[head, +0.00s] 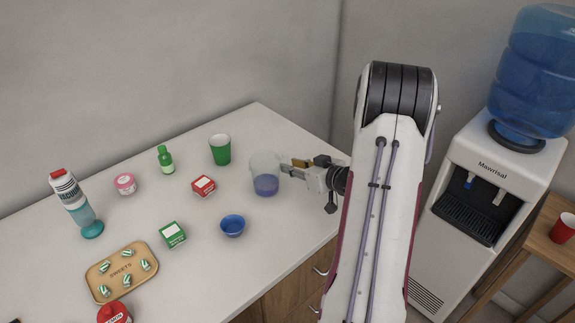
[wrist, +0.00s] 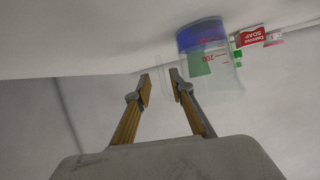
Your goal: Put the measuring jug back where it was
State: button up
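The measuring jug (head: 265,184) is clear with blue-purple liquid in its bottom. It stands upright on the white counter (head: 262,130), near its right edge. In the wrist view the jug (wrist: 212,62) appears upside down, with red markings and its clear handle (wrist: 163,76) towards my fingers. My gripper (head: 290,167) is at the jug's right side in the head view. In the wrist view my gripper (wrist: 160,88) is open, with a gap between its fingertips. The handle shows in line with this gap; I cannot tell whether it is between the tips or just beyond.
A green cup (head: 220,150), red soap box (head: 203,186) and blue bowl (head: 232,226) stand near the jug. A water dispenser (head: 490,170) stands right.

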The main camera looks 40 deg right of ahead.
jog(key=v, duration=0.8)
jog(key=shift+r, duration=0.1)
dwell(0.6)
jog(key=w+a+r+g+h, duration=0.2)
jog(key=w+a+r+h, duration=0.2)
jog(key=r, duration=0.5)
jog(key=s+a+r+g, duration=0.2)
jog(key=s+a+r, duration=0.1)
jog(key=a+r, duration=0.4)
jog(key=s+a+g+y, duration=0.2)
jog(key=s+a, duration=0.8)
jog(key=a, duration=0.2)
jog(key=s+a+f+n+g+y, duration=0.1)
jog(key=s+a+y, duration=0.1)
jog(key=s+a, duration=0.7)
jog(key=a, duration=0.4)
jog(key=shift+s+a+g, duration=0.35)
jog(key=shift+s+g, duration=0.05)
